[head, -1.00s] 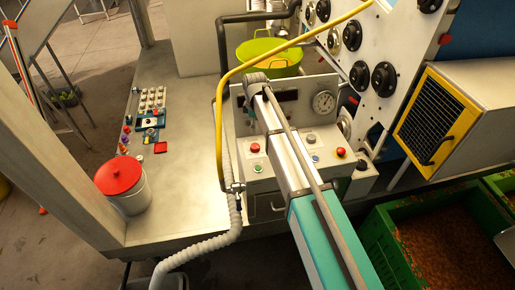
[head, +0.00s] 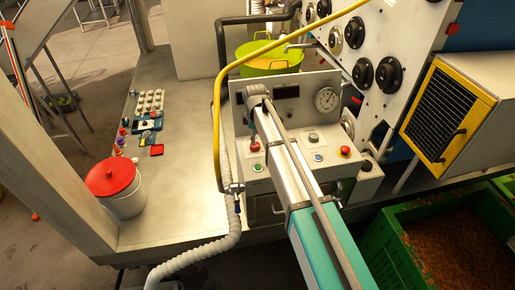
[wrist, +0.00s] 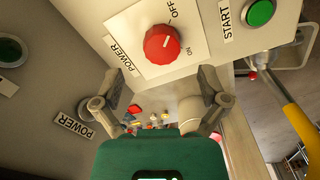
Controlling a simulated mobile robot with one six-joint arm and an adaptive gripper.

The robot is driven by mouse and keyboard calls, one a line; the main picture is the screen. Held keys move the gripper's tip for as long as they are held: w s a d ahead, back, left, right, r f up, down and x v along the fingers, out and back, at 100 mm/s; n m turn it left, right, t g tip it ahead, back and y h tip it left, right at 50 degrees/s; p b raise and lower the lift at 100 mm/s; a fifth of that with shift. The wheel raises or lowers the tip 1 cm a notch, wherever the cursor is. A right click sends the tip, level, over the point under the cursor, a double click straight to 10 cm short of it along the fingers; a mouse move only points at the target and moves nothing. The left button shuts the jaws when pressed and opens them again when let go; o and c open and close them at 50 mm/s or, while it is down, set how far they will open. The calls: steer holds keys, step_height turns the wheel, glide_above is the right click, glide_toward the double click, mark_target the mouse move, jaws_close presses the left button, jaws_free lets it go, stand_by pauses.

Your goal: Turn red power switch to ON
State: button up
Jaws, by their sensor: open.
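The red power switch (wrist: 162,44) is a round knob on a white plate marked POWER, OFF and ON, at the top middle of the wrist view. A light mark on the knob points toward OFF. My gripper (wrist: 160,88) is open and empty, its two fingers spread to either side just below the knob in that view, apart from it. In the head view, a red control (head: 254,147) shows on the sloped grey panel (head: 285,160). My gripper is mostly hidden there behind my arm.
A green START button (wrist: 260,12) sits beside the power switch. A yellow-based red button (head: 345,151) and a gauge (head: 327,100) are further right on the panel. A yellow pipe (head: 217,130) rises close at the left. A red-lidded bucket (head: 114,178) stands on the bench.

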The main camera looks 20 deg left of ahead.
steer(key=shift+f+b, duration=1.75)
steer(key=shift+f, duration=0.3)
